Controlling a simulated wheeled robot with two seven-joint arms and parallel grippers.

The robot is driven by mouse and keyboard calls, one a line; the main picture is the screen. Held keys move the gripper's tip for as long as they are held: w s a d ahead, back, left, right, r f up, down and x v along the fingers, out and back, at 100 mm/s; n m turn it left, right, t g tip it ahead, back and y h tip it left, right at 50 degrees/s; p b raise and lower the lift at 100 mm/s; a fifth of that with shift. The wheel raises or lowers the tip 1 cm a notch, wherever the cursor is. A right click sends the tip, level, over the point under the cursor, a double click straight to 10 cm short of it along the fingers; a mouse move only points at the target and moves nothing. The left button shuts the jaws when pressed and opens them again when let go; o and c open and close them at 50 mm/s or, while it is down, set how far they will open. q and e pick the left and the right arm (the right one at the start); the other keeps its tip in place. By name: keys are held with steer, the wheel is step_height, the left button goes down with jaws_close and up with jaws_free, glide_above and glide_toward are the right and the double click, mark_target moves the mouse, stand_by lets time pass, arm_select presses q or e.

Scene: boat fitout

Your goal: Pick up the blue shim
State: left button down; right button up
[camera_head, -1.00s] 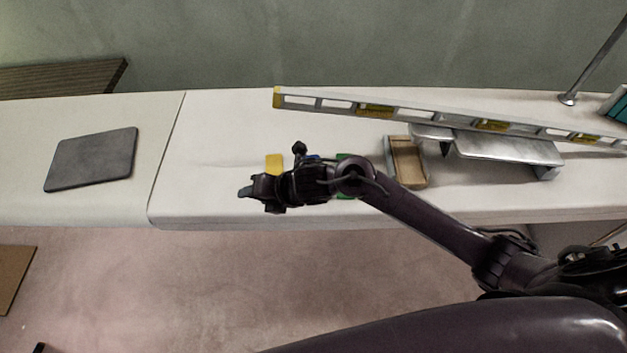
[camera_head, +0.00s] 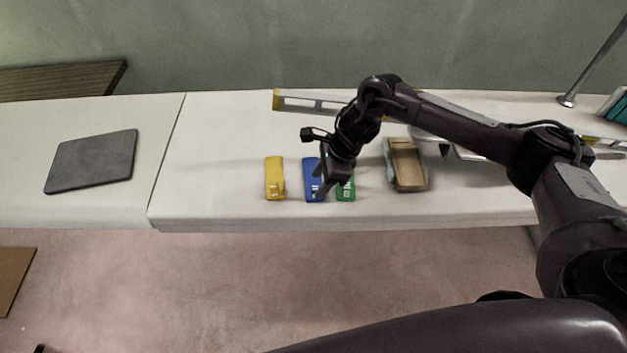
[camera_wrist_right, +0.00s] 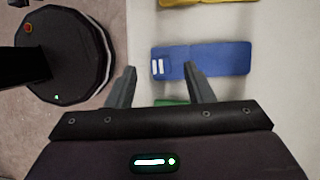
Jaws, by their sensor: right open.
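The blue shim (camera_head: 312,180) lies flat on the white bench top, between the yellow shim (camera_head: 275,178) and the green shim (camera_head: 346,190). My right gripper (camera_head: 322,190) is over the right edge of the blue shim and hides part of it. In the right wrist view the blue shim (camera_wrist_right: 208,60) lies ahead of the fingers, with two white marks at its left end. There my right gripper (camera_wrist_right: 160,86) is open and empty, its right finger reaching the shim's near edge in the picture. My left gripper is not in view.
A cardboard-lined tray (camera_head: 408,165) stands right of the shims. A long spirit level (camera_head: 312,103) lies behind them. A dark grey pad (camera_head: 92,160) lies on the left. The bench (camera_head: 220,150) is clear between the pad and the yellow shim.

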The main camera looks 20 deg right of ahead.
mark_target(316, 186)
steer(key=shift+p+x, duration=0.35)
steer(key=shift+x, duration=1.65)
steer(key=shift+d, duration=0.1)
jaws_close()
